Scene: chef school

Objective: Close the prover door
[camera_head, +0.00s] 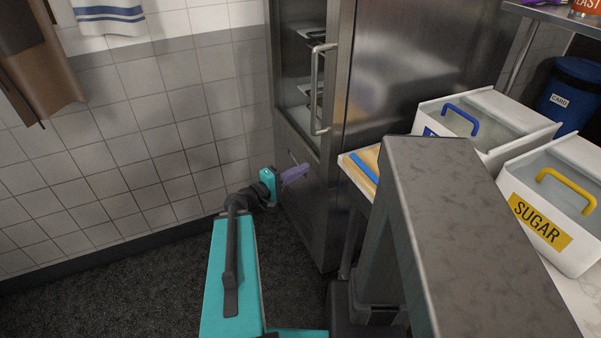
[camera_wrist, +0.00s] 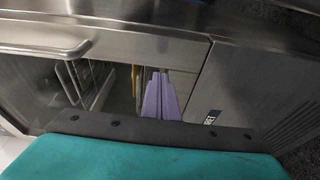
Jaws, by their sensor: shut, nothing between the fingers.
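The prover (camera_head: 400,60) is a tall stainless steel cabinet against the tiled wall. Its door (camera_head: 300,145) has a glass window with a steel frame and a vertical bar handle (camera_head: 318,90). The door looks flush or nearly flush with the cabinet; I cannot tell if a small gap is left. My gripper (camera_head: 296,173), with purple fingers, is shut and empty, low in front of the door's lower panel, below the handle. Whether it touches the panel is unclear. In the wrist view the fingers (camera_wrist: 162,97) lie over the door (camera_wrist: 190,55), with the handle (camera_wrist: 45,48) at upper left.
A counter at right holds a white bin with a blue handle (camera_head: 500,105) and a sugar bin (camera_head: 545,215). A blue bin (camera_head: 572,93) stands behind. An apron (camera_head: 35,65) and towel (camera_head: 108,15) hang at left. Dark floor (camera_head: 130,285) is clear at left.

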